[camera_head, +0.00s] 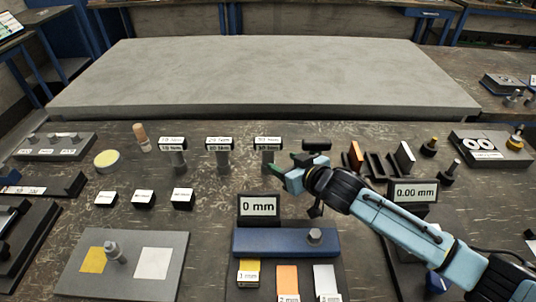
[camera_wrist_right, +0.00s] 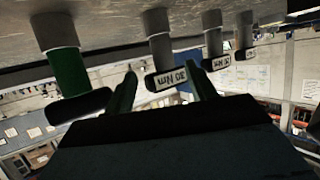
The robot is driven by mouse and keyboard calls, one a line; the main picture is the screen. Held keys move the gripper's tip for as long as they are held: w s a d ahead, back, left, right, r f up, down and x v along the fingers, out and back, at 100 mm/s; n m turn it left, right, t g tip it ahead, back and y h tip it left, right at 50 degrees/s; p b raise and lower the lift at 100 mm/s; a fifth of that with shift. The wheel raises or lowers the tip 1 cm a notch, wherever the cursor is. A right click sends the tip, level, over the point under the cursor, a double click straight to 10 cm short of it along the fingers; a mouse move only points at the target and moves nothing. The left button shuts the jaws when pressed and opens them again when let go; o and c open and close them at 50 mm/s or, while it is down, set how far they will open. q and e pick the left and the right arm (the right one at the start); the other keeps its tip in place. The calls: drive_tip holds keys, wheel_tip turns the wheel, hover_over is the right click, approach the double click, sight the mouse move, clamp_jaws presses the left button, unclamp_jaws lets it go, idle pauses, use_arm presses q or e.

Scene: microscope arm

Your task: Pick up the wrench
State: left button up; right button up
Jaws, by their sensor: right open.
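Several upright T-shaped wrenches with grey shafts and black crossbars stand in a row. In the head view the labelled ones are 10 Ncm (camera_head: 172,145), 20 Ncm (camera_head: 219,144) and 30 Ncm (camera_head: 267,143). An unlabelled black-topped one (camera_head: 316,144) stands to their right. My right gripper (camera_head: 290,165) is open and close to the 30 Ncm wrench. In the wrist view, which is upside down, the 30 Ncm crossbar (camera_wrist_right: 165,78) appears between the open fingers (camera_wrist_right: 158,72); contact cannot be told. A green-banded wrench (camera_wrist_right: 67,70) is at the left there. My left gripper is not in view.
A display reading 0 mm (camera_head: 259,207) stands behind a blue block (camera_head: 285,242). Small white-labelled blocks (camera_head: 143,199) lie in front of the wrenches. Black upright holders (camera_head: 376,165) and a 0.00 mm display (camera_head: 415,192) crowd the right arm. A large grey slab (camera_head: 260,75) lies behind.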

sight(271, 157)
drive_tip(key=shift+x, duration=0.85)
drive_tip(key=b+x, duration=0.1)
drive_tip(key=x, duration=0.2)
drive_tip(key=shift+a+f, duration=0.2)
drive_tip(key=shift+a, duration=0.1)
drive_tip(key=shift+w+a+f+b, duration=0.2)
drive_tip(key=shift+w+a+b, duration=0.1)
drive_tip(key=shift+w, duration=0.2)
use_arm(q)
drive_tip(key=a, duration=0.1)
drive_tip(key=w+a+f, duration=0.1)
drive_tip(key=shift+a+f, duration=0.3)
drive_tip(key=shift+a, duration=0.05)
use_arm(e)
drive_tip(key=c, duration=0.5)
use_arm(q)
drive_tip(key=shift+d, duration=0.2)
use_arm(e)
drive_tip(key=shift+r, duration=0.1)
clamp_jaws()
